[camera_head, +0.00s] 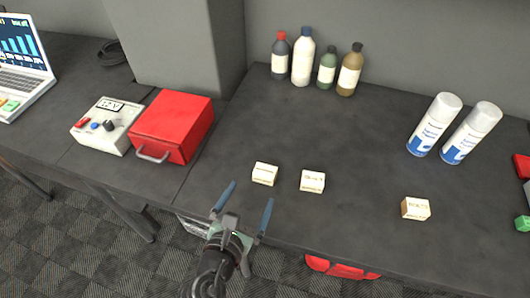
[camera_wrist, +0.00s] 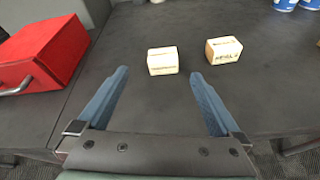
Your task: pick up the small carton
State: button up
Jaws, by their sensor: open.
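Three small cartons, pale with brownish print, stand on the dark table (camera_head: 330,228). In the head view the left carton (camera_head: 264,174) is just beyond my gripper, the middle carton (camera_head: 312,181) is a little to its right, and the right carton (camera_head: 415,208) is farther right. My gripper (camera_head: 246,196) is open and empty at the table's front edge, with two blue fingers spread. In the wrist view one carton (camera_wrist: 163,60) lies ahead, between the lines of the fingers (camera_wrist: 160,82), and another carton (camera_wrist: 223,50) lies beyond the right finger. Neither touches the fingers.
A red box (camera_head: 172,125) with a handle stands left of the cartons, next to a power supply (camera_head: 105,125) and a laptop (camera_head: 22,65). Several bottles (camera_head: 302,57) stand at the back. Two spray cans (camera_head: 435,125) stand at right. The middle of the table is clear.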

aim_at(263, 178)
jog(key=shift+s+a+f+n+p, duration=0.1)
jog(key=shift+s+a+n+p, duration=0.15)
jog(key=shift+s+n+p, duration=0.6)
jog(key=shift+s+f+n+g, duration=0.15)
jog(key=shift+f+n+g, duration=0.05)
jog(key=shift+n+g, duration=0.15)
jog(key=x, duration=0.7)
jog(key=shift+b, duration=0.3)
jog(key=shift+r+x, duration=0.2)
jog(key=shift+x, duration=1.25)
jog(key=shift+r+x, duration=0.15)
jog(key=shift+x, duration=1.3)
jog(key=shift+c, duration=0.2)
jog(key=shift+r, duration=0.1)
jog(key=c, duration=1.4)
